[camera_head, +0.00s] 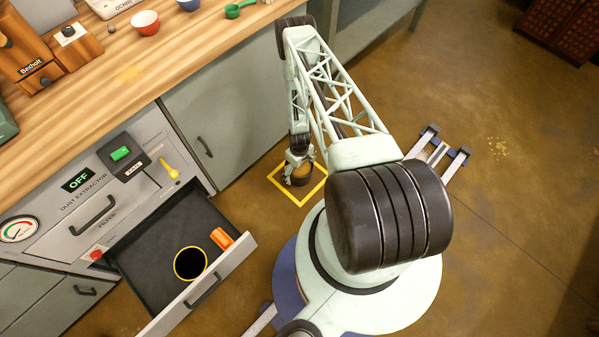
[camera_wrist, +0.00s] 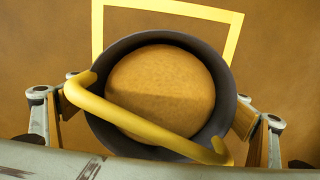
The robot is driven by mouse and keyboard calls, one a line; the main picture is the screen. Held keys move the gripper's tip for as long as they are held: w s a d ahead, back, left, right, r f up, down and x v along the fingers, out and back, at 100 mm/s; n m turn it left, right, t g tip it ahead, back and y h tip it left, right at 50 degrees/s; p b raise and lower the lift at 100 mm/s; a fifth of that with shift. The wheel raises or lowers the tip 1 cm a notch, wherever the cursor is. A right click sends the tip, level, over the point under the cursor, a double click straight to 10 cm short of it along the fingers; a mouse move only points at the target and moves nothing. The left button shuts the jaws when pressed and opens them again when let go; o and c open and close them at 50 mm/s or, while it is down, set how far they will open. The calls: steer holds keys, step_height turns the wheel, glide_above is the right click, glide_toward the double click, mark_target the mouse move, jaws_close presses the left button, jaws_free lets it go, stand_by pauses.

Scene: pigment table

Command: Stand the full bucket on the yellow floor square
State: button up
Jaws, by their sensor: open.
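A dark grey round bucket (camera_wrist: 222,75) filled with brown-orange powder (camera_wrist: 160,85) stands in the middle of the wrist view, with its yellow handle (camera_wrist: 140,122) tilted to the near side. The yellow floor square (camera_head: 281,192) frames it on the floor; its far edge also shows in the wrist view (camera_wrist: 180,8). The near edge is hidden there. In the head view the bucket (camera_head: 300,179) shows small inside the square, partly under my gripper (camera_head: 299,160). My gripper is open, with one finger on each side of the bucket; I cannot tell whether they touch it.
An open drawer (camera_head: 150,243) juts from the dust extractor, left of the square. A black yellow-rimmed container (camera_head: 190,263) and an orange item (camera_head: 222,238) lie in it. A grey cabinet (camera_head: 225,115) stands behind the square. Bowls (camera_head: 145,22) sit on the wooden counter.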

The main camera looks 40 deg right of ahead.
step_height(320, 180, up, 11)
steer(key=shift+r+p, duration=0.15)
steer(key=shift+p, duration=1.1)
steer(key=shift+w+r, duration=0.1)
stand_by(0.4)
